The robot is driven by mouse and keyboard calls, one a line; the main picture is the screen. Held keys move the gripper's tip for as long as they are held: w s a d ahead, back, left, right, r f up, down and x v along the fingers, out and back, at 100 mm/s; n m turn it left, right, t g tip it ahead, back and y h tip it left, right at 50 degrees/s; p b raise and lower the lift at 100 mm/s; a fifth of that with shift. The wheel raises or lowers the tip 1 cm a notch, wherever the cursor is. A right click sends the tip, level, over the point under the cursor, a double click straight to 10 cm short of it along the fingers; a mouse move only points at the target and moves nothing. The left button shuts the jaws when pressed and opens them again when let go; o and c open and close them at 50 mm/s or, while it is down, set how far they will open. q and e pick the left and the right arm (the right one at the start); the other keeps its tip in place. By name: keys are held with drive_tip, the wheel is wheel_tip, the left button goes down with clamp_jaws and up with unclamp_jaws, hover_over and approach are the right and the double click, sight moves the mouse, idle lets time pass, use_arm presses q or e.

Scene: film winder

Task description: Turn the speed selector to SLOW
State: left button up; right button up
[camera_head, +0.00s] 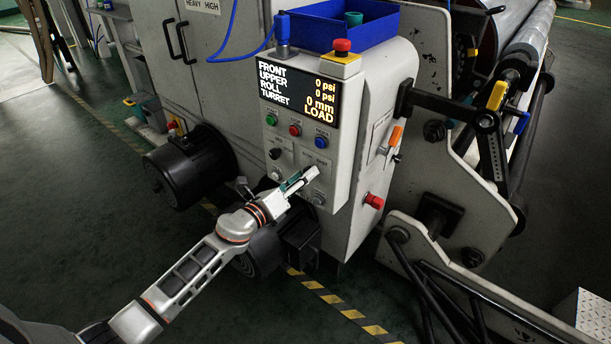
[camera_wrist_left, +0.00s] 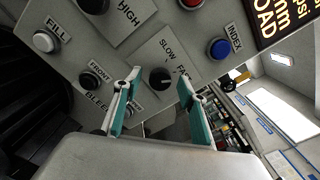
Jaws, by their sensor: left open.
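The speed selector (camera_wrist_left: 160,77) is a small black knob on a pale plate marked SLOW and FAST, in the middle of the left wrist view. Which mark it points to is too small to tell. My left gripper (camera_head: 301,179) is open in front of the control panel (camera_head: 343,187). In the left wrist view its two teal-padded fingers stand on either side of the selector, with a gap around it; I cannot tell whether the tips reach past the knob. In the head view the gripper hides the knob. My right gripper is not in view.
Near the selector are a blue INDEX button (camera_wrist_left: 218,47), a white FILL button (camera_wrist_left: 46,41) and a black FRONT BLEED knob (camera_wrist_left: 88,84). A red button (camera_head: 374,201) juts from the panel's side. Black motors (camera_head: 190,168) stand low at left. A blue bin (camera_head: 375,22) is on top.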

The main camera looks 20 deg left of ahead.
use_arm(q)
drive_tip(key=shift+w+d, duration=0.2)
drive_tip(key=shift+w, duration=0.25)
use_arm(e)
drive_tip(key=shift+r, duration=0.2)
use_arm(q)
drive_tip(key=c, duration=1.1)
